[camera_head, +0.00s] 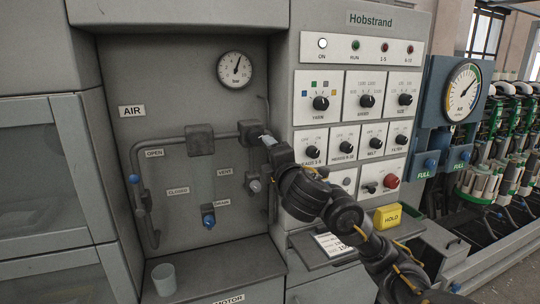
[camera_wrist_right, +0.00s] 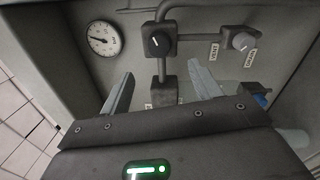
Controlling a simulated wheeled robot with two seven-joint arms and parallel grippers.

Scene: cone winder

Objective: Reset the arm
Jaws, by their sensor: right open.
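My right arm comes in from the lower right in the head view. Its gripper (camera_head: 268,142) is in front of the grey air panel (camera_head: 190,85), close to the dark valve box at the pipe's right end (camera_head: 248,128). In the right wrist view the two fingers of this gripper (camera_wrist_right: 160,70) are spread apart, with nothing held between them. Beyond them are a dark box with a round knob (camera_wrist_right: 157,40) and a second box with a lighter knob (camera_wrist_right: 240,42). Contact with the panel cannot be told. My left gripper is not in view.
A pressure gauge (camera_head: 235,69) sits above the pipework, and a blue drain knob (camera_head: 208,220) is low on the panel. A grey cup (camera_head: 164,279) stands on the ledge.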

